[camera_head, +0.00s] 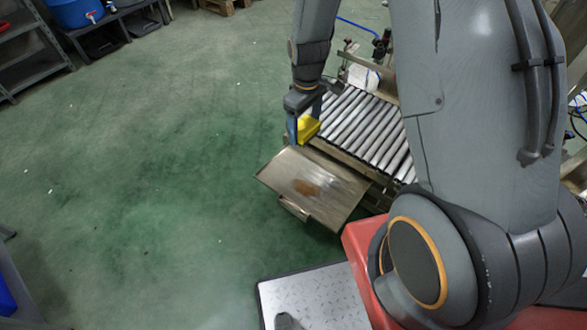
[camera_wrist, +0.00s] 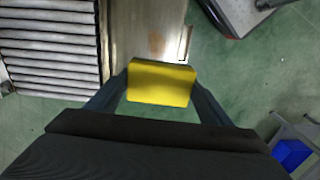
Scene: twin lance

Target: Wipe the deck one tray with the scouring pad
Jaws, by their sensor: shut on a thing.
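The scouring pad is a yellow block. In the head view the pad (camera_head: 308,127) is at the far left corner of the metal tray, beside the roller conveyor. In the wrist view the pad (camera_wrist: 161,83) sits between the two fingers. My gripper (camera_head: 301,130) is shut on it; its fingers also show in the wrist view (camera_wrist: 162,88). The deck one tray (camera_head: 335,191) is a flat metal plate with a brown stain (camera_head: 306,188) near its middle. The tray (camera_wrist: 172,24) also shows beyond the pad in the wrist view. I cannot tell whether the pad touches the tray.
A roller conveyor (camera_head: 362,128) adjoins the tray's far side. A white object (camera_head: 362,77) lies at the conveyor's far end. A grey checkered plate (camera_head: 312,300) is in front of the tray. Shelving (camera_head: 30,50) stands at the upper left. The green floor (camera_head: 150,170) left of the tray is open.

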